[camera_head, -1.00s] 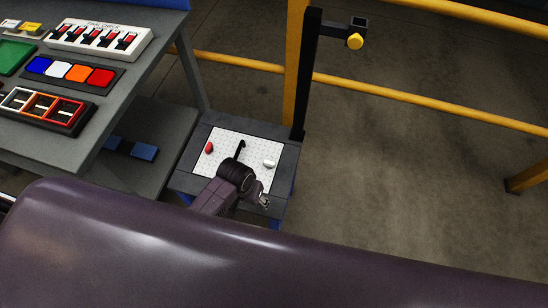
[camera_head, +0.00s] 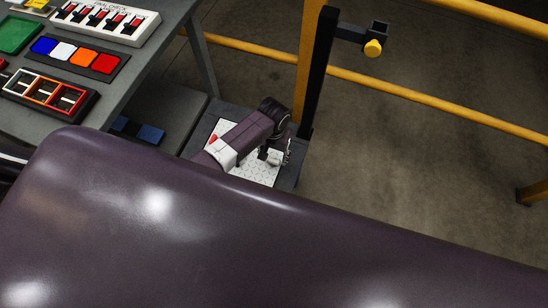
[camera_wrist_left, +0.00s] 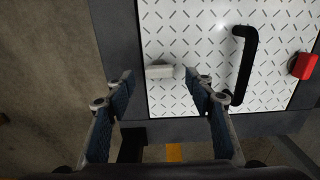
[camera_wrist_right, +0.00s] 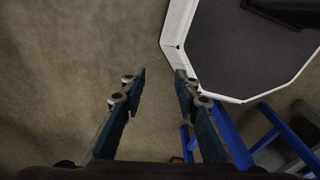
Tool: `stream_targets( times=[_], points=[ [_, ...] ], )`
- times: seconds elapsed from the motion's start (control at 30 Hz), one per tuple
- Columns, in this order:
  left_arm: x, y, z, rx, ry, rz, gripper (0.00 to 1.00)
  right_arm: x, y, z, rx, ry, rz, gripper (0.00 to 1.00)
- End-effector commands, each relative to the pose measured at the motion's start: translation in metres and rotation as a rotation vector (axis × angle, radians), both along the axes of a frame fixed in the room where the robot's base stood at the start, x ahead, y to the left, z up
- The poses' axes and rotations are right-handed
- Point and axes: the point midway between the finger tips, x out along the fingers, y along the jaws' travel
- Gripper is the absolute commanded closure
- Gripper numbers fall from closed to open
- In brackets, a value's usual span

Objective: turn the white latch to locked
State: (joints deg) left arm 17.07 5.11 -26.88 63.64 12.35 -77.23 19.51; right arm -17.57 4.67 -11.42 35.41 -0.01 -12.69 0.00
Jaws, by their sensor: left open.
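The white latch (camera_wrist_left: 159,72) lies sideways across the white patterned plate (camera_wrist_left: 185,25) in the left wrist view. My left gripper (camera_wrist_left: 160,80) is open, with its fingertips apart on either side of the latch. I cannot tell whether they touch it. A black handle (camera_wrist_left: 243,65) and a red latch (camera_wrist_left: 303,66) are on the same plate. In the head view, my left gripper (camera_head: 287,152) is over the right part of the plate (camera_head: 262,172), and my arm covers much of it. My right gripper (camera_wrist_right: 160,82) is open and empty, over the floor.
A black post (camera_head: 320,70) with a yellow knob (camera_head: 373,48) stands right behind the plate, beside a yellow post and rail (camera_head: 430,100). A grey table (camera_head: 140,75) with switches and coloured blocks is at left.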

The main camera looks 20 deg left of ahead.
Motion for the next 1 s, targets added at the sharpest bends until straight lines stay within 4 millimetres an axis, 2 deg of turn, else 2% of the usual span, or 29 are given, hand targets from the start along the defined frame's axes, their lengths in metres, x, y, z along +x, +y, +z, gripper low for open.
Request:
stream_targets(
  times=[0.1,0.23,0.43,0.63,1.0],
  points=[
    [0.000,-0.001,-0.017,0.000,0.000,0.000,0.51,-0.009,0.002,-0.004,0.001,0.013,-0.001,0.71],
    [0.001,0.000,-0.028,0.000,-0.001,0.000,0.51,-0.004,0.003,-0.005,0.004,0.007,-0.002,0.71],
    [0.000,0.000,-0.034,0.000,-0.002,-0.001,0.51,0.013,0.005,-0.005,0.006,-0.018,-0.001,0.71],
    [0.000,0.000,-0.034,-0.001,-0.002,-0.001,0.51,0.013,0.005,-0.004,0.006,-0.019,0.000,0.71],
    [0.000,0.000,-0.033,-0.001,-0.002,0.000,0.92,0.007,0.003,-0.005,0.004,-0.009,0.000,0.71]
  ],
)
